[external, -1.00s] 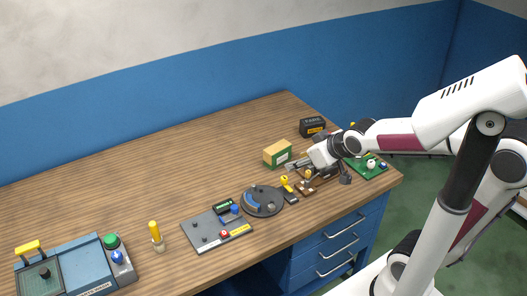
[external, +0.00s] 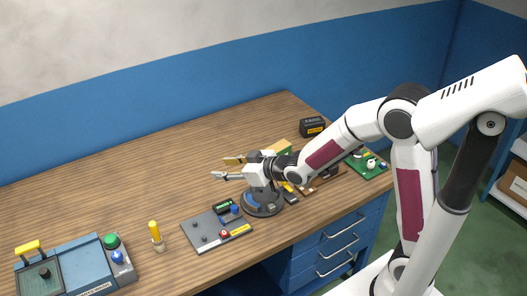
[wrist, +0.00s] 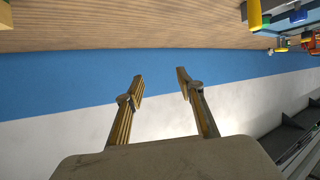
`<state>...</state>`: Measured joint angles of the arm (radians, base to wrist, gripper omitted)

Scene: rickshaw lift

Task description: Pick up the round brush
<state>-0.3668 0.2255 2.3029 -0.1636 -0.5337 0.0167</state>
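An upright thing with a yellow handle and a greyish round lower end (external: 156,236), which looks like the round brush, stands on the wooden table left of the dark grey panel. My gripper (external: 224,168) is raised above the table near the dark round plate, up and to the right of the brush and well apart from it. Its fingers point left, roughly level. In the wrist view my gripper (wrist: 160,76) is open and empty, with only the wall behind it. I cannot make out the brush in the wrist view.
The dark round plate (external: 262,209) and grey panel (external: 217,238) lie near the front edge. A blue tray device (external: 75,268) stands at the left front. A yellow-green box (external: 281,147) and black box (external: 312,126) are farther back. The table's back left (external: 120,185) is clear.

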